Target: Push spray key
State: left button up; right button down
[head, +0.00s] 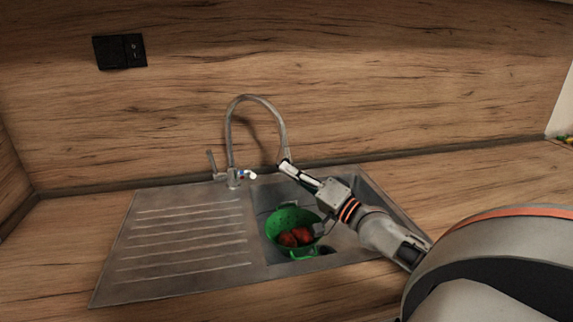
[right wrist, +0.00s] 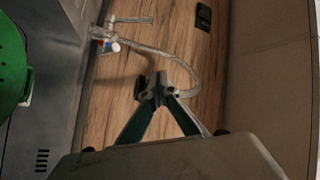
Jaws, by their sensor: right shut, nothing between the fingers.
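The tap (head: 233,178) stands behind the sink, and its grey hose (head: 258,97) arches up and over to the right. The spray head at the hose's end is mostly hidden by my right gripper (head: 285,165). The right gripper's fingers are shut, with their tips at the hose's end. In the right wrist view the fingertips (right wrist: 158,90) meet beside a small dark piece (right wrist: 140,88), which looks like the spray head. I cannot make out the spray key, nor tell whether the tips touch it. My left gripper is not in view.
A green colander (head: 275,226) with red fruit or vegetables (head: 296,237) sits in the sink basin, below my right gripper. The ribbed drainboard (head: 185,235) at left is clear. A black socket (head: 119,51) is on the wood splashback. The tap has a lever (head: 211,160).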

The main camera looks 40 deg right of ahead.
jog(key=shift+s+a+p, duration=0.3)
jog(key=shift+s+p, duration=0.05)
jog(key=shift+s, duration=0.1)
jog(key=s+a+p, duration=0.2)
jog(key=s+a, duration=0.1)
jog(key=s, duration=0.2)
jog(key=shift+a+p, duration=0.3)
jog(key=shift+w, duration=0.1)
dwell(0.6)
